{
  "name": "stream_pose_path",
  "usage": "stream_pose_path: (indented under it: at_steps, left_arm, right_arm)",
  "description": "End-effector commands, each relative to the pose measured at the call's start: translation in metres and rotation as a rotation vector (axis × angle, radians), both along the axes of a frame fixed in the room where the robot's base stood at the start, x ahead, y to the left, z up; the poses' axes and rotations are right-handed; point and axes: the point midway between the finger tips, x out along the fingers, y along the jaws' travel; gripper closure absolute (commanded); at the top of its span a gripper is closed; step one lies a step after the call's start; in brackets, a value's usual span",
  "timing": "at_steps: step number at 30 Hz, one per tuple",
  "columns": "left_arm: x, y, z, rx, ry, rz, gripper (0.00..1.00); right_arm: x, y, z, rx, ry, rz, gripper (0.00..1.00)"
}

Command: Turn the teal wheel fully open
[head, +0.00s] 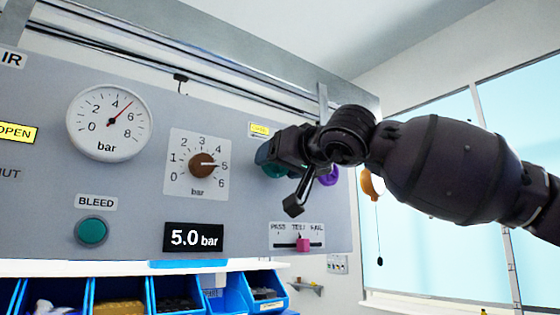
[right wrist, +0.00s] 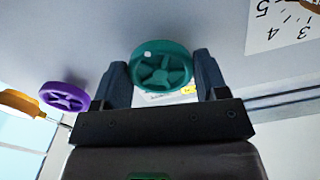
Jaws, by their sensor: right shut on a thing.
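The teal wheel (right wrist: 161,67) is a spoked handwheel with a white dot on its rim, at the upper left in the right wrist view. In the head view only part of the teal wheel (head: 270,165) shows behind my right gripper (head: 277,160), on the right part of the grey panel. In the right wrist view my right gripper (right wrist: 163,80) has one finger on each side of the wheel, and it is shut on the wheel. My left gripper is not in view.
A purple wheel (right wrist: 64,97) and an orange thing (right wrist: 25,104) are beside the teal wheel. The grey panel (head: 50,120) bears a gauge (head: 108,119), a brown knob (head: 203,165), a 5.0 bar display (head: 193,237) and a pink slider (head: 303,244). Blue bins (head: 180,292) stand below.

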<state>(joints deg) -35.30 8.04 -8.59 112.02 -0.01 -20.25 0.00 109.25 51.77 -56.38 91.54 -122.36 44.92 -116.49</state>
Motion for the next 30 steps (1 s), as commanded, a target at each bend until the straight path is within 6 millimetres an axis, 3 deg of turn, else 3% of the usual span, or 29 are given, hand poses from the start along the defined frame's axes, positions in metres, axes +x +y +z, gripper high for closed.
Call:
stream_pose_path:
  at_steps: [14,15,20,30]
  left_arm:
    - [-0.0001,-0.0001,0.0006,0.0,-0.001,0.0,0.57]
    - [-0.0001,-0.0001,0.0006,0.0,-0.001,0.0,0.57]
    - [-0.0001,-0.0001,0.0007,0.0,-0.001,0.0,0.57]
    - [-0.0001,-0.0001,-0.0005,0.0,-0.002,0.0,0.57]
  right_arm:
    - [0.0003,0.0007,-0.0025,-0.018,-0.006,0.0,0.57]
    - [0.0004,0.0006,-0.0025,-0.018,-0.006,0.0,0.32]
    - [0.0004,0.0005,-0.0019,-0.016,-0.007,0.0,0.08]
    - [-0.0026,-0.0021,-0.0006,-0.013,-0.009,-0.001,0.08]
